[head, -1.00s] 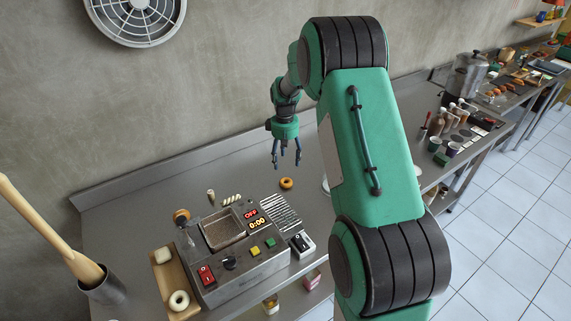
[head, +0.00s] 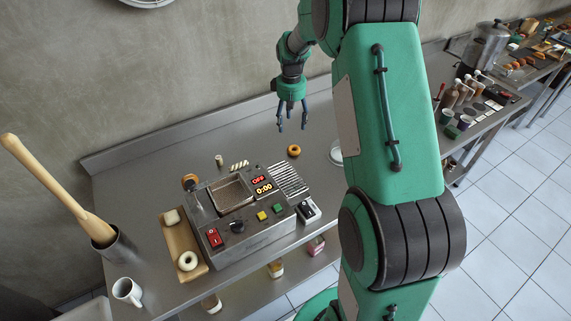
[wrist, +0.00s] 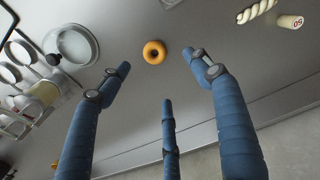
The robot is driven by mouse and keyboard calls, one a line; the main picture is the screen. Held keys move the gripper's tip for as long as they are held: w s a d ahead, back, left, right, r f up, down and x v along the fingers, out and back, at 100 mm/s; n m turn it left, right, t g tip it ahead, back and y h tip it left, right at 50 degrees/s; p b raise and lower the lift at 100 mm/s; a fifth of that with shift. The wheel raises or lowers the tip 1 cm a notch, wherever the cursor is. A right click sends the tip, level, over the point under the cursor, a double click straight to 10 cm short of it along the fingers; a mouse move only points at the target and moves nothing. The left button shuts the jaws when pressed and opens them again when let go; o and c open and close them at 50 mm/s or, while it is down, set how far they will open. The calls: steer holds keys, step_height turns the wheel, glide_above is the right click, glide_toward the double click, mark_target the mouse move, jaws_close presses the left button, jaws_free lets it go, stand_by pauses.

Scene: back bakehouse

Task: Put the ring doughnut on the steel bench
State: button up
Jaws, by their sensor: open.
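A golden-brown ring doughnut (head: 294,150) lies flat on the steel bench (head: 140,190), behind the fryer-like machine. It also shows in the wrist view (wrist: 154,52), beyond my fingertips. My gripper (head: 292,127) is open and empty, above the bench and near this doughnut, with its fingers pointing down. In the wrist view my gripper (wrist: 157,78) has its blue fingers spread, and none touches the doughnut. A pale ring doughnut (head: 187,260) lies on a wooden board (head: 178,235) at the left of the machine.
The steel machine (head: 245,225) has a basin, switches and a display reading OFF. A twisted stick (head: 239,166) and small cork-like piece (head: 219,160) lie behind it. A white mug (head: 127,290) and a pot with a rolling pin (head: 113,245) stand left. Bench behind the doughnut is clear.

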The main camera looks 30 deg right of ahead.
steer(key=s+a+r+t, duration=0.1)
steer(key=s+a+r, duration=0.7)
steer(key=r, duration=0.3)
steer(key=s+a+r+t, duration=0.2)
steer(key=s+a+r, duration=0.6)
steer(key=r, duration=0.2)
steer(key=s+a+r+m+t, duration=0.1)
steer(key=s+a, duration=0.4)
steer(key=s, duration=0.6)
steer(key=s+a+r+t, duration=0.1)
steer(key=s+a, duration=0.4)
steer(key=s, duration=0.6)
steer(key=shift+s+r+m, duration=0.3)
steer(key=shift+r+m, duration=0.1)
steer(key=shift+r, duration=0.1)
step_height(320, 180, down, 2)
steer(key=shift+f+b, duration=0.1)
steer(key=shift+b, duration=0.95)
